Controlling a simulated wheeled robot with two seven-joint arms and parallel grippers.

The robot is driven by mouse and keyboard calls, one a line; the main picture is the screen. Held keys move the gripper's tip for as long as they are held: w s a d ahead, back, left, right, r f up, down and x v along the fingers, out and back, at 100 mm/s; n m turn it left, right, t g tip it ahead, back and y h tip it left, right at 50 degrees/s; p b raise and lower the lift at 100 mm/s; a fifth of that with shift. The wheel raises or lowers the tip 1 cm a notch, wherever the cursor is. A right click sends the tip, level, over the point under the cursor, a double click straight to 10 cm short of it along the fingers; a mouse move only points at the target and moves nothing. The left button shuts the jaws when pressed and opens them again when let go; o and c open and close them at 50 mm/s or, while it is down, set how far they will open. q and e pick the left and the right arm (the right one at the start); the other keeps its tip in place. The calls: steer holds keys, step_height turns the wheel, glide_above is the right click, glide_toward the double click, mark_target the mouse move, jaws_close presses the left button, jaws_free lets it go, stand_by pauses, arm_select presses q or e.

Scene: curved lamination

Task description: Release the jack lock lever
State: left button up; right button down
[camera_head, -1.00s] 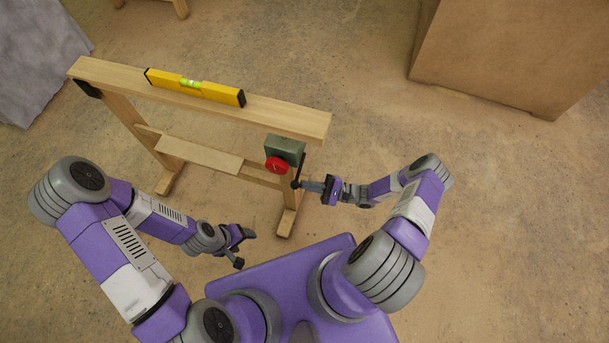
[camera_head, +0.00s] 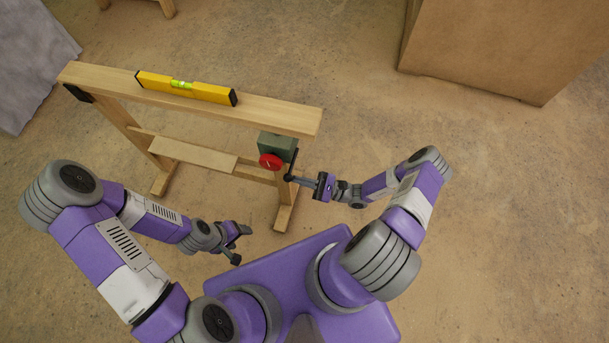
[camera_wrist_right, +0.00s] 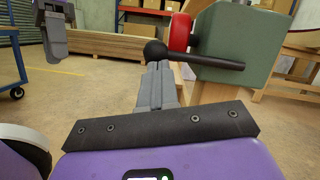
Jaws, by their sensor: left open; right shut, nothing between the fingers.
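A green jack box (camera_head: 278,145) with a red round knob (camera_head: 271,161) sits at the right end of the wooden trestle, under its beam. A black lever (camera_head: 291,164) hangs down on its right side. In the right wrist view the lever (camera_wrist_right: 215,61) crosses the front of the green box (camera_wrist_right: 236,40) and ends in a round black knob (camera_wrist_right: 155,51). My right gripper (camera_head: 291,179) is shut and empty. Its fingertips (camera_wrist_right: 157,72) are at the lever's knob; I cannot tell if they touch. My left gripper (camera_head: 242,244) is open and empty, low and left of the jack.
A yellow spirit level (camera_head: 186,86) lies on the trestle beam (camera_head: 275,115). A lower wooden board (camera_head: 195,156) joins the legs. A large brown block (camera_head: 480,50) stands at the back right.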

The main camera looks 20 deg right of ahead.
steer(key=w+f+b+v, duration=0.1)
steer(key=f+b+v, duration=0.1)
steer(key=v, duration=1.1)
steer(key=shift+w+f+b, duration=0.2)
steer(key=shift+f+b, duration=0.05)
steer(key=shift+b, duration=0.55)
steer(key=shift+a, duration=0.15)
steer(key=s+a+r+n+g+h+p, duration=0.1)
steer(key=s+a+n+g+h+p, duration=0.2)
steer(key=a+n+g, duration=0.4)
steer(key=s+a+r+n+g+h+p, duration=0.1)
steer(key=s+a+n+g+h, duration=0.25)
steer(key=a+g, duration=0.4)
step_height(320, 180, up, 7)
steer(key=w+n+t+h+p, duration=0.2)
steer(key=n+t+h+p, duration=0.1)
steer(key=n+h, duration=0.4)
steer(key=shift+w+a+r+n, duration=0.15)
steer(key=shift+a+n, duration=0.2)
steer(key=shift+a, duration=0.15)
